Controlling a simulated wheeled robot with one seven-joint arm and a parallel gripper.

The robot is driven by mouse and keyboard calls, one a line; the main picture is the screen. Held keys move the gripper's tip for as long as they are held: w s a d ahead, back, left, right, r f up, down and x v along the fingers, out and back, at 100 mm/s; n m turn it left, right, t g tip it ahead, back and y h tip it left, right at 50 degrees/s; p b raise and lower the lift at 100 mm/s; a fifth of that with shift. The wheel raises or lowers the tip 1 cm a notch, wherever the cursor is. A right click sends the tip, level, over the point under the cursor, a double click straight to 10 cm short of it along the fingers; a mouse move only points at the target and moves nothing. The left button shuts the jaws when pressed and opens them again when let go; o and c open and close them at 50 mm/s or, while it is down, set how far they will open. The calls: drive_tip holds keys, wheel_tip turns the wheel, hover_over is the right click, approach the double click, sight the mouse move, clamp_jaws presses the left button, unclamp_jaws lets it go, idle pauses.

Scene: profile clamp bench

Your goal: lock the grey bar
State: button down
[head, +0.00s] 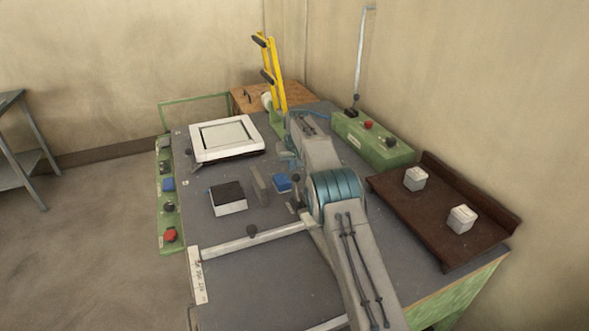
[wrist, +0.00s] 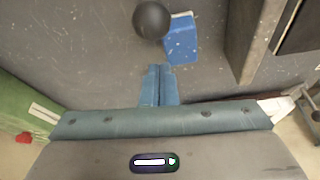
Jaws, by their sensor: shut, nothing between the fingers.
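The grey bar (head: 260,187) stands beside a blue block (head: 283,183) on the bench top. In the wrist view the bar (wrist: 250,40) is at the upper right, cut by the frame edge. The blue block (wrist: 182,42) is at the top centre, with a black ball knob (wrist: 151,20) to its left, partly over it. The knob (head: 296,179) also shows in the head view, close to my arm. My gripper (wrist: 158,72) is shut and empty, its blue fingers apart from the block and knob in the picture. In the head view my arm hides much around it.
A white box with a black top (head: 229,205) stands left of the bar. A white framed tray (head: 226,154) lies behind it. A pale rail (head: 245,242) with a black knob crosses the front. A brown tray (head: 432,225) holds two pale blocks at right. A green control box (head: 372,148) stands behind.

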drive_tip(key=shift+s+d, duration=0.2)
drive_tip(key=shift+s, duration=0.45)
drive_tip(key=shift+s+d, duration=0.15)
drive_tip(key=shift+s, duration=0.5)
drive_tip(key=shift+s+d+f+b, duration=0.1)
drive_tip(key=shift+b, duration=0.4)
drive_tip(key=shift+s, duration=0.1)
drive_tip(key=shift+s+t+b, duration=0.1)
drive_tip(key=shift+t+b, duration=0.2)
drive_tip(key=shift+b, duration=0.3)
